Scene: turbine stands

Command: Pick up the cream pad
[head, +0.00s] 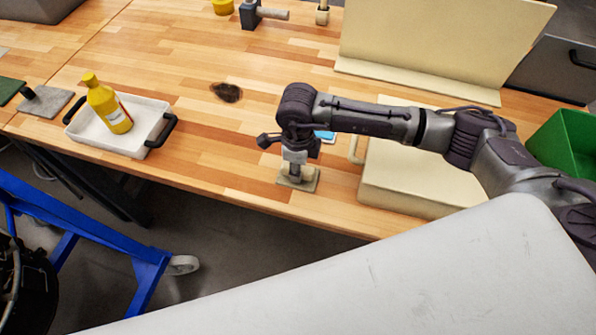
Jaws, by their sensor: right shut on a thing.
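The cream pad (286,182) is a small, flat beige piece near the front edge of the wooden table. My right gripper (296,173) points down over it and is shut on it. The gripper hides the middle of the pad. I cannot tell whether the pad touches the table or is slightly above it. My left gripper is not in view.
A white tray (88,128) with black handles holds a yellow bottle (107,103). A dark stain (227,92) marks the tabletop. A green bin (570,140) is at right.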

